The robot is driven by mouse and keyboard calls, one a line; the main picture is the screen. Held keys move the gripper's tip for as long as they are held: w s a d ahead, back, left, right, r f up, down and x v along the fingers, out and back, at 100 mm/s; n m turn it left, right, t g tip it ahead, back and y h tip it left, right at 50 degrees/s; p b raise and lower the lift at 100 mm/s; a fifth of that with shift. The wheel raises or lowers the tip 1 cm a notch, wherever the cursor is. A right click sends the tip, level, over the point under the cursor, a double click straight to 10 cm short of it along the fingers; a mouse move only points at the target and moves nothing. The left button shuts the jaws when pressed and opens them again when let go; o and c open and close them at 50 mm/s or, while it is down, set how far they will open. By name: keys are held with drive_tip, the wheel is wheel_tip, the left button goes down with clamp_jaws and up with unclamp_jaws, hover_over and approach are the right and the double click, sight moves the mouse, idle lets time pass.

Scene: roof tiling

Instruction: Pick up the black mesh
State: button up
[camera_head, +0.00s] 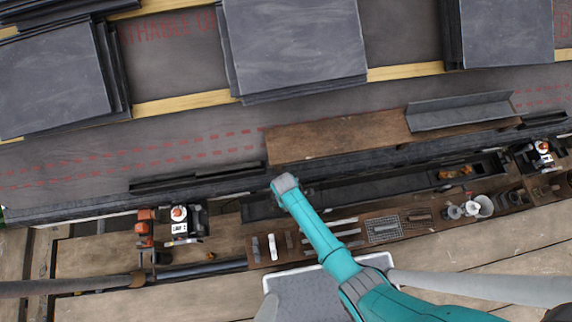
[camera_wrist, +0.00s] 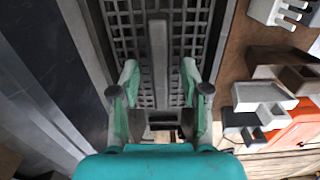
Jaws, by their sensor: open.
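A dark mesh (camera_wrist: 130,35) with a square grid fills the top middle of the wrist view, with a plain grey bar running along its middle. My gripper (camera_wrist: 159,68) is open above it, one finger on each side of the bar. Nothing is held between the fingers, and I cannot tell if the tips touch the mesh. In the head view the end of my arm is over the dark trough along the roof's edge; the fingers are hidden there. A small grey grid piece (camera_head: 385,229) lies on the workbench to the right.
Stacks of slate tiles (camera_head: 295,45) lie on the roof battens. A brown board (camera_head: 335,137) and a grey angled sheet (camera_head: 460,110) lie above the trough. Orange-and-white tools (camera_head: 180,222) stand at left. A grey tray (camera_head: 300,285) is under my arm.

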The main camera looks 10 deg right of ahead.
clamp_jaws()
idle(0.3)
wheel_tip(320, 180, up, 10)
idle(0.7)
idle(0.3)
